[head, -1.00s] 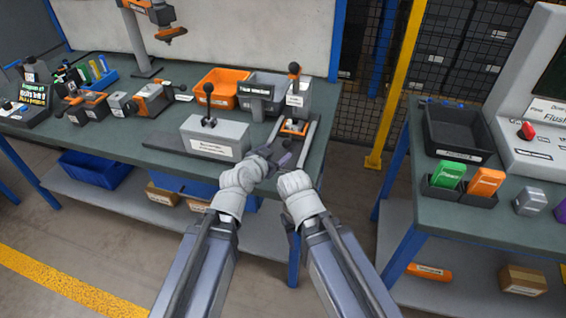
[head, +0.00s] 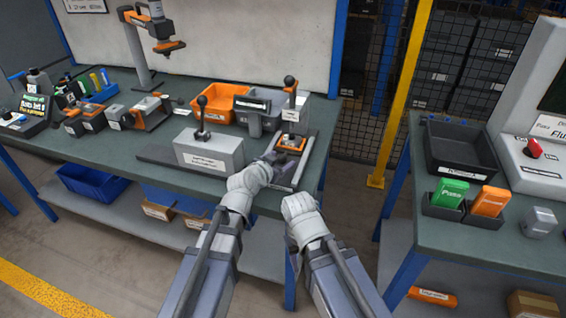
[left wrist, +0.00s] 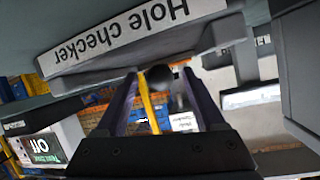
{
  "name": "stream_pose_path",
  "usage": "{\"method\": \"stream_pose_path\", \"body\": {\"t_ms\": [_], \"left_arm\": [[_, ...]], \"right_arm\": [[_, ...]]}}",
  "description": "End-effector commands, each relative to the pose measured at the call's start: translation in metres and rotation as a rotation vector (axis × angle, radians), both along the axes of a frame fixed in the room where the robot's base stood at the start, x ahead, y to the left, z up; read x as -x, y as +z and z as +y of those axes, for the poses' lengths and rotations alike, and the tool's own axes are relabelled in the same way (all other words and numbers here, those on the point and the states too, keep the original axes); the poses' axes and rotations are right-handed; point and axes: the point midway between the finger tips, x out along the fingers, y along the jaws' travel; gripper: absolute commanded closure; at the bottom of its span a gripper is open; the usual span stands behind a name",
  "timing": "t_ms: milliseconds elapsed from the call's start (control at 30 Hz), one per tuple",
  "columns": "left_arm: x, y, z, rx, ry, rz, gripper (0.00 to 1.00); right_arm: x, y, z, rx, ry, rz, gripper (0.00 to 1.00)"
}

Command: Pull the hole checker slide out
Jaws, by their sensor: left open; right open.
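The hole checker shows close up in the left wrist view as a grey body with an upside-down "Hole checker" label (left wrist: 120,35). A dark round knob (left wrist: 160,77) shows between my left fingers there; I cannot tell whether they touch it. In the head view a fixture with grey rails and an orange part (head: 290,146) stands near the bench's right end. My left gripper (head: 272,160) is open at its front left side. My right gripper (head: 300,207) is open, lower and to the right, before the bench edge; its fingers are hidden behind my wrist.
A grey labelled block with a black ball lever (head: 208,153) stands just left of my left gripper. Behind are an orange bin (head: 215,103) and a post with a black knob (head: 291,100). A second bench (head: 450,215) stands right, across a floor gap.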

Motion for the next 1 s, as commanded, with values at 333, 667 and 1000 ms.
{"method": "stream_pose_path", "body": {"t_ms": [333, 667, 1000], "left_arm": [[0.0007, 0.0004, 0.0001, 0.000, 0.000, 0.000, 0.51], [0.0007, 0.0004, 0.0001, 0.000, 0.000, 0.000, 0.88], [0.0008, 0.0004, 0.0000, 0.000, 0.000, 0.000, 1.00]], "right_arm": [[0.0000, 0.0006, 0.0001, 0.000, 0.000, 0.000, 0.47], [0.0000, 0.0005, 0.0001, 0.000, 0.000, 0.000, 0.47], [0.0000, 0.0005, 0.0001, 0.000, 0.000, 0.000, 0.47]]}}
